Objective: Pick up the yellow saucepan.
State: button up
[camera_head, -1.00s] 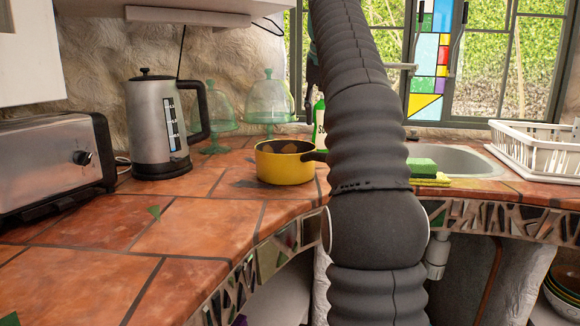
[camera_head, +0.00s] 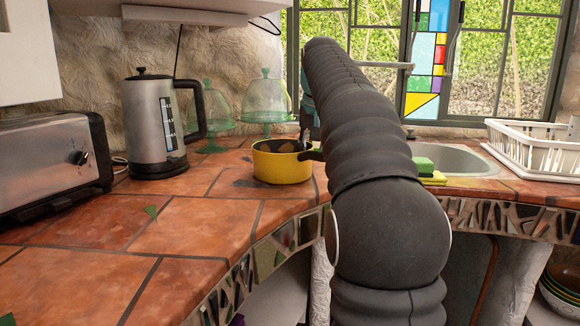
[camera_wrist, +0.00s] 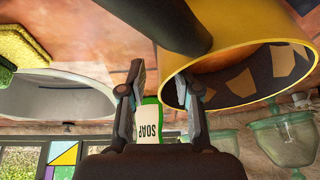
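The yellow saucepan (camera_head: 281,166) stands upright on the tiled counter, left of my arm. Its dark handle (camera_head: 310,155) points right and partly passes behind my arm. In the wrist view the saucepan (camera_wrist: 235,95) fills the upper right, with its dark handle (camera_wrist: 165,20) at the top. My gripper (camera_wrist: 160,76) is open, its two fingers apart with nothing held between them. The right finger overlaps the pan's rim in that view; I cannot tell whether it touches. In the head view my arm hides most of the gripper, which is just behind the handle.
A kettle (camera_head: 152,125) and toaster (camera_head: 50,158) stand to the left. Green glass domes (camera_head: 266,100) are behind the pan. A soap bottle (camera_wrist: 149,120) shows between my fingers. The sink (camera_head: 462,160), a sponge (camera_head: 424,166) and a dish rack (camera_head: 535,150) are to the right.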

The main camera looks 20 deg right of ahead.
jog(key=shift+x, duration=1.4)
grip_shut()
jog(key=shift+r, duration=0.2)
jog(key=shift+w+r, duration=0.2)
jog(key=shift+r, duration=4.15)
jog(key=shift+s+r, duration=0.15)
jog(key=shift+r, duration=0.35)
jog(key=shift+s+a, duration=0.1)
